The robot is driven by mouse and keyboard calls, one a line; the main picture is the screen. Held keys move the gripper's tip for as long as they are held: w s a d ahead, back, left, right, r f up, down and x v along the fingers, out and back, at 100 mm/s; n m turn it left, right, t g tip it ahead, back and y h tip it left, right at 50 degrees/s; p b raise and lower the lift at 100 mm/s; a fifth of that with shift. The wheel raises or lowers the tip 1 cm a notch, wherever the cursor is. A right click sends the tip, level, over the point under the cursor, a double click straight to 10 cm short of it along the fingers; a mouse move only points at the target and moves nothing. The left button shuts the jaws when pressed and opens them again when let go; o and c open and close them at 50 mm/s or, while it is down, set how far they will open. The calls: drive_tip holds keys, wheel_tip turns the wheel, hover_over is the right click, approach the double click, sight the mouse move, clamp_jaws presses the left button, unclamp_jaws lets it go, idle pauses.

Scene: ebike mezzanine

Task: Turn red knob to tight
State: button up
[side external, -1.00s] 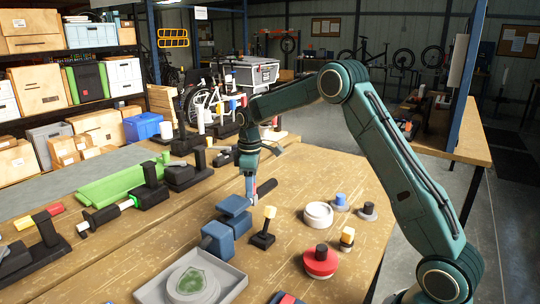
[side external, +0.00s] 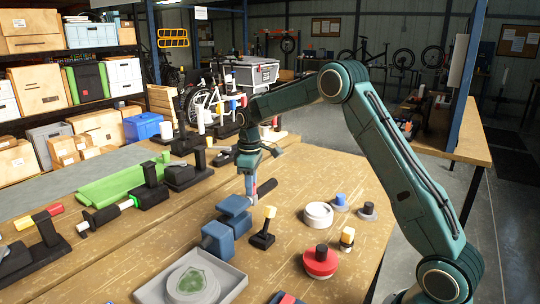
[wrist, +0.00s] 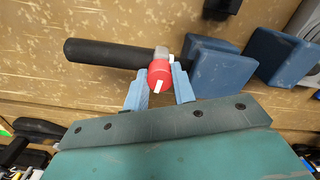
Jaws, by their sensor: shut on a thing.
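The red knob (wrist: 159,76) shows in the wrist view with a white mark on its face, lower end of the mark toward my gripper. It sits at a grey collar (wrist: 162,52) beside a black handle (wrist: 105,53) that points left. My gripper (wrist: 159,80) has its pale blue fingers on either side of the knob, shut on it. In the side view my gripper (side external: 249,190) points down beside the blue vise (side external: 234,205), and the black handle (side external: 266,187) sticks out to its right. The knob is hidden there. I cannot read a tight label.
Near the vise stand a yellow-topped black stand (side external: 263,229), a red disc with a black top (side external: 320,262), a white round piece (side external: 318,214) and a grey tray (side external: 229,287).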

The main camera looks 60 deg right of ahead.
drive_tip(key=m, duration=0.9)
drive_tip(key=shift+m, duration=0.3)
drive_tip(key=m, duration=0.9)
drive_tip(key=shift+m, duration=0.4)
drive_tip(key=o, duration=1)
drive_tip(key=shift+r, duration=0.1)
